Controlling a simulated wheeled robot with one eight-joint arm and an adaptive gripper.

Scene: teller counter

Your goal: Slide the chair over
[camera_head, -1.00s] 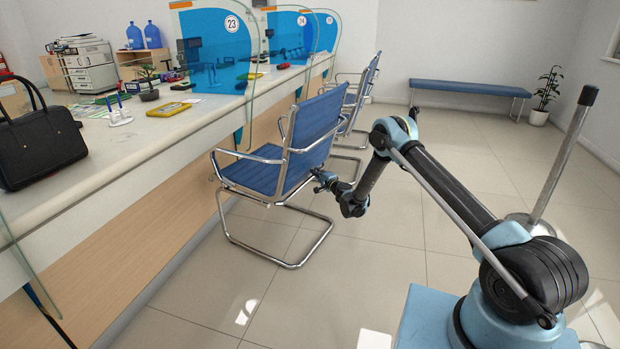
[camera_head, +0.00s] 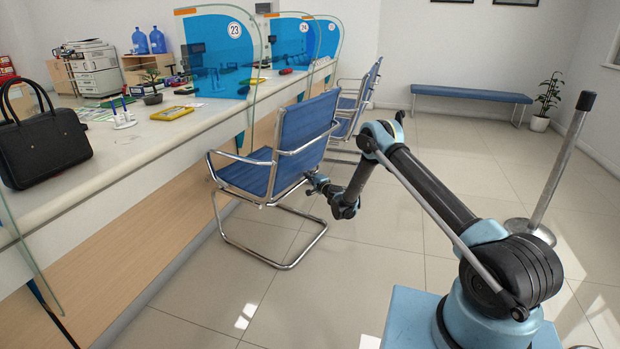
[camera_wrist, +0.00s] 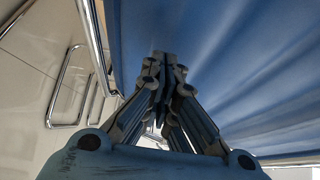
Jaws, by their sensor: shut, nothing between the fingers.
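The blue chair (camera_head: 308,130) with a chrome cantilever frame stands upright on the tiled floor beside the counter, with its seat turned toward the counter. My gripper (camera_head: 312,180) is at the right side of this chair, low by the rear of the seat. In the wrist view, my gripper (camera_wrist: 163,62) is shut, with its fingertips close against the blue fabric (camera_wrist: 230,60); whether they touch it I cannot tell. A chrome tube (camera_wrist: 97,45) of the frame runs to the left of the fingers.
The long counter (camera_head: 110,165) with glass dividers runs along the left. More blue chairs (camera_head: 368,95) stand behind the first. A metal post (camera_head: 562,155) on a round base is at the right, and a blue bench (camera_head: 470,92) is at the back wall. Open floor lies between.

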